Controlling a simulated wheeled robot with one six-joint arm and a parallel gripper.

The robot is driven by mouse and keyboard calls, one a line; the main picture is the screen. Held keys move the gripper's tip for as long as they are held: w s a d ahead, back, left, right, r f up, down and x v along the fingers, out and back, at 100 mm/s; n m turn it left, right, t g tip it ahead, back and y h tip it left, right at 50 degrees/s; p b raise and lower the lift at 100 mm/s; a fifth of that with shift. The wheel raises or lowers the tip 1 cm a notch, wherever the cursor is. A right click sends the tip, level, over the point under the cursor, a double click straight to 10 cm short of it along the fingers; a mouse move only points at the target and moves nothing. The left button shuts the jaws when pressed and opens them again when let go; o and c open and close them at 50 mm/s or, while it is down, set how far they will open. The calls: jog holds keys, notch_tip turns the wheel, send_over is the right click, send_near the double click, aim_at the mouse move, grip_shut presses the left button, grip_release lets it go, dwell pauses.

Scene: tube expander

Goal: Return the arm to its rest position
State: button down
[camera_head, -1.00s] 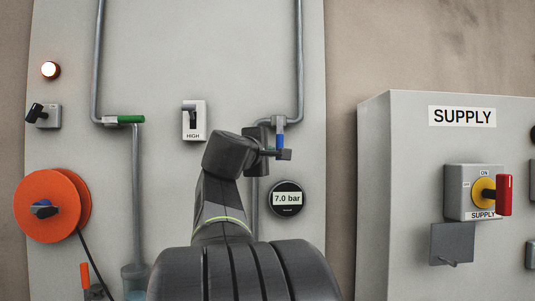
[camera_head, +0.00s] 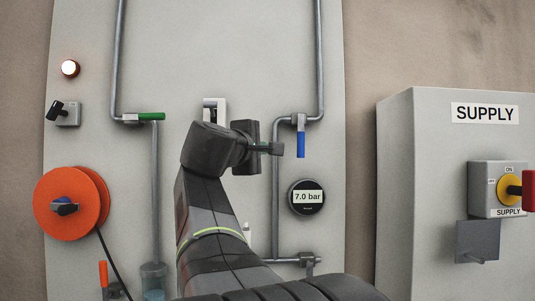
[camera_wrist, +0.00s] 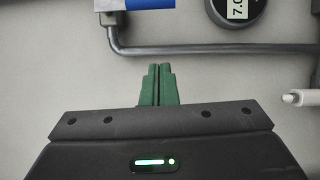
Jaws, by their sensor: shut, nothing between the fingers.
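My gripper (camera_wrist: 158,85) is shut and empty, its two green fingers together in the wrist view. In the head view my arm rises from the bottom centre, and its dark end (camera_head: 276,149) points right, in front of the panel. The blue valve handle (camera_head: 301,144) hangs down just right of the gripper. A blue part, likely this handle, shows at the top of the wrist view (camera_wrist: 150,3), apart from the fingertips.
The panel carries a gauge reading 7.0 bar (camera_head: 307,197), a green valve handle (camera_head: 151,116), an orange reel (camera_head: 68,204), a lit lamp (camera_head: 70,68) and a partly hidden switch (camera_head: 220,104). The supply cabinet (camera_head: 425,190) stands at right with a red-handled switch (camera_head: 528,190).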

jog(key=shift+v, duration=1.45)
jog(key=shift+d, duration=0.15)
